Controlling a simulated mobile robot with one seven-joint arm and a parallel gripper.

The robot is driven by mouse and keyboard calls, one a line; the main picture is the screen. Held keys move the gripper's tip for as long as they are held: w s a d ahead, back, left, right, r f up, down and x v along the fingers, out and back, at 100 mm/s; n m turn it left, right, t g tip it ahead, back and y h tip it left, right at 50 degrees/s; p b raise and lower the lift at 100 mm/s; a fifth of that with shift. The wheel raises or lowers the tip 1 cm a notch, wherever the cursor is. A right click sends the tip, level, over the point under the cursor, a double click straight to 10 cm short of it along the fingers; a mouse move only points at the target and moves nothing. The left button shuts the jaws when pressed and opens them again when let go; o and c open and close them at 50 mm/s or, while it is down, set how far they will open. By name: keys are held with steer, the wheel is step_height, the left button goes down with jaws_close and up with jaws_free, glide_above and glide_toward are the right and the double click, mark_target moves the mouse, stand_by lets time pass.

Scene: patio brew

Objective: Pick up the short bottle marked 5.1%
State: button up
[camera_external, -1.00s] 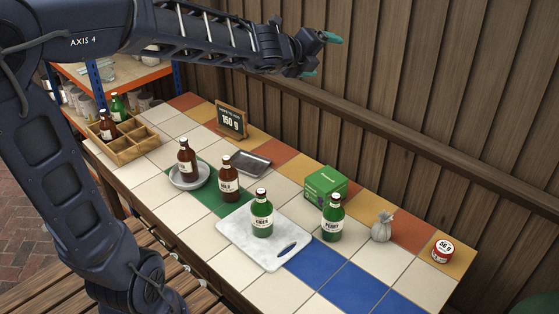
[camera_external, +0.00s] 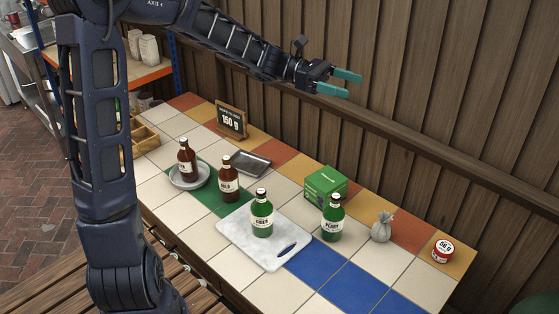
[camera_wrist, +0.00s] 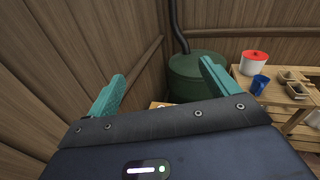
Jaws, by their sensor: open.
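Several short bottles stand upright on the tiled counter in the external view. A brown bottle (camera_external: 187,158) stands on a round grey plate (camera_external: 190,177). Another brown bottle (camera_external: 229,181) stands on green tiles. A green bottle labelled CIDER (camera_external: 262,217) stands on a white board (camera_external: 240,231), and a green bottle labelled PERRY (camera_external: 332,220) stands to its right. I cannot read a 5.1% mark on any of them. My gripper (camera_external: 347,83) is open and empty, high above the counter's back; its teal fingers (camera_wrist: 160,92) also show in the wrist view, with no bottle there.
A green box (camera_external: 326,187), a grey sack (camera_external: 382,228) and a red-and-white tin (camera_external: 442,250) are on the right side. A 150 g sign (camera_external: 231,120), a dark tray (camera_external: 250,162) and a wooden crate (camera_external: 146,138) are farther left. A wooden wall runs behind.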

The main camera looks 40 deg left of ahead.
steer(key=s+m+g+h, duration=0.1)
steer(key=m+g, duration=0.1)
glide_toward(343, 222)
steer(key=d, duration=0.3)
steer(key=shift+w+d+f, duration=0.2)
steer(key=shift+w+f, duration=0.05)
steer(key=shift+w, duration=0.1)
steer(key=shift+w+d+f, duration=0.1)
steer(key=shift+w+d, duration=0.1)
steer(key=shift+d, duration=1)
steer(key=shift+w+d, duration=0.2)
steer(key=shift+d, duration=1.05)
steer(key=c, duration=1.3)
steer(key=shift+c, duration=0.9)
